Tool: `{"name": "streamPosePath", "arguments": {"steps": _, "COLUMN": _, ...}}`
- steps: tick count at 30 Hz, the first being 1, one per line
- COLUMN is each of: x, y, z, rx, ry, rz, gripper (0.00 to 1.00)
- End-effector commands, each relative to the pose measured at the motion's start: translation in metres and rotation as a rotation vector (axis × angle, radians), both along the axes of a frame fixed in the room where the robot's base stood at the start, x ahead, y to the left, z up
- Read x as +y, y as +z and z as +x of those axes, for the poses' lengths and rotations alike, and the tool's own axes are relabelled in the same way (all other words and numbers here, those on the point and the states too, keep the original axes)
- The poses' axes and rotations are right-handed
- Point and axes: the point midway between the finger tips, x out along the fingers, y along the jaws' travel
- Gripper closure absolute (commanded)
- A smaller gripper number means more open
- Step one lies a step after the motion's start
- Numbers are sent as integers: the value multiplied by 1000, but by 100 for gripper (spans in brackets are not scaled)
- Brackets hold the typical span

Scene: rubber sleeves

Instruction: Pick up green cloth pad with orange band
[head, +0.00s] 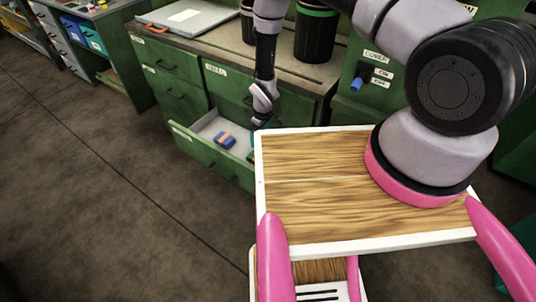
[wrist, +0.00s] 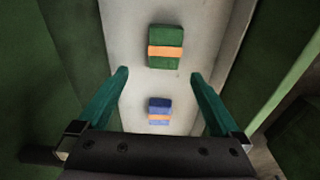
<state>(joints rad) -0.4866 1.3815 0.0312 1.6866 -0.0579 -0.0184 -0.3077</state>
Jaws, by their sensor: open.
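The green cloth pad with an orange band (wrist: 165,47) lies flat in an open drawer, at the upper middle of the wrist view. In the head view only a small dark green part of it (head: 251,156) shows by the edge of my wooden tray. My gripper (wrist: 159,75) is open and empty above the drawer, its two teal fingers spread wide. The green pad sits just beyond the fingertips in the picture, between their lines and apart from them. In the head view the fingers are mostly hidden behind my tray.
A blue pad with an orange band (wrist: 159,111) lies in the same drawer; it also shows in the head view (head: 225,140). The drawer (head: 207,160) has side walls close to my fingers. The green cabinet (head: 170,88) stands behind it. Open floor lies to the left.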

Motion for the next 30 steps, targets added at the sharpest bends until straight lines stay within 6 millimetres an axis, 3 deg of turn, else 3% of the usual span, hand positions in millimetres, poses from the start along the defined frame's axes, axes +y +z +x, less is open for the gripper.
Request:
{"name": "streamPosePath", "arguments": {"steps": 6, "x": 18, "y": -20, "z": -9, "rx": -14, "ry": 44, "rz": 22, "gripper": 0}}
{"name": "streamPosePath", "arguments": {"steps": 13, "x": 21, "y": -56, "z": -7, "rx": -14, "ry": 44, "rz": 22, "gripper": 0}}
{"name": "streamPosePath", "arguments": {"steps": 20, "x": 22, "y": -74, "z": -6, "rx": -14, "ry": 44, "rz": 22, "gripper": 0}}
{"name": "streamPosePath", "arguments": {"steps": 30, "x": 23, "y": -119, "z": -8, "rx": -14, "ry": 43, "rz": 22, "gripper": 0}}
